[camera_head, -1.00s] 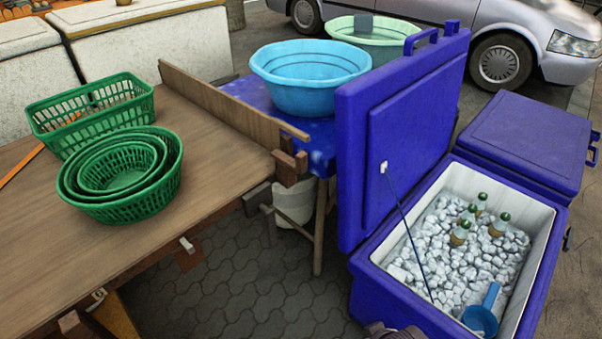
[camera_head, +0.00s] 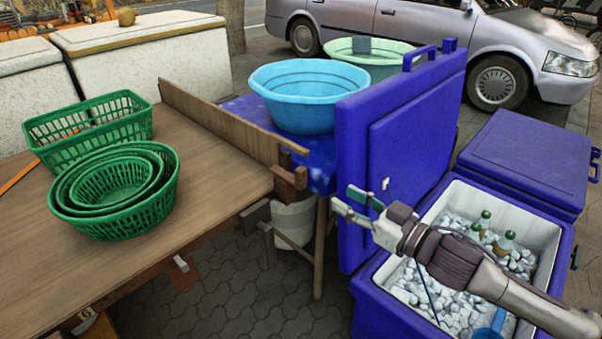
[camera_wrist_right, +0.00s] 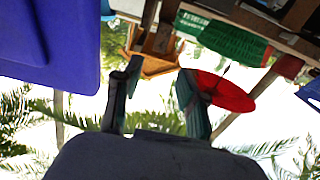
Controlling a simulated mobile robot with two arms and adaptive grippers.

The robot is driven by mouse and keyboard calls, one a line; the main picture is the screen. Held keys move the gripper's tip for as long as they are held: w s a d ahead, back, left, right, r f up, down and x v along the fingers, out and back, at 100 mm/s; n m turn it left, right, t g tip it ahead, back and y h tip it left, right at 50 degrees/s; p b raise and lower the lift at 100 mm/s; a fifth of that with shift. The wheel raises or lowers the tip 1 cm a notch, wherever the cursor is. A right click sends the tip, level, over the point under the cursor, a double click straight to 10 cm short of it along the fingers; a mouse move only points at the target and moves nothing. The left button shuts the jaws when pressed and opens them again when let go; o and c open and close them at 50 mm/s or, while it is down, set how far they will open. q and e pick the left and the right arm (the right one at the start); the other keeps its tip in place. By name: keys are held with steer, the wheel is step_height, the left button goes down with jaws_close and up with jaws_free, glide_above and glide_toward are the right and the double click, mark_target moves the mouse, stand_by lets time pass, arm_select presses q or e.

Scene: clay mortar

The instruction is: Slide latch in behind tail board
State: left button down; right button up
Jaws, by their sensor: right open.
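The tail board (camera_head: 220,118) is a long upright wooden plank along the far right edge of the wooden table (camera_head: 110,250). Small wooden pieces (camera_head: 291,181) sit at its near end by the table corner. One of them may be the latch, but I cannot tell which. My right gripper (camera_head: 352,200) is open and empty. It is in front of the raised blue cooler lid, to the right of these pieces and apart from them. In the right wrist view, its two fingers (camera_wrist_right: 158,98) stand apart with nothing between them. My left gripper is not in view.
The raised blue lid (camera_head: 420,130) stands just behind my right gripper. My right arm crosses the open cooler (camera_head: 540,215) of ice and bottles. Green baskets (camera_head: 115,190) lie on the table, and a light-blue basin (camera_head: 305,95) stands behind the tail board. A gap separates table and cooler.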

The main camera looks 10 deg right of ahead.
mark_target(304, 175)
steer(key=x, duration=1.3)
steer(key=shift+w+a, duration=0.1)
steer(key=shift+w, duration=0.05)
steer(key=shift+c, duration=0.3)
jaws_close()
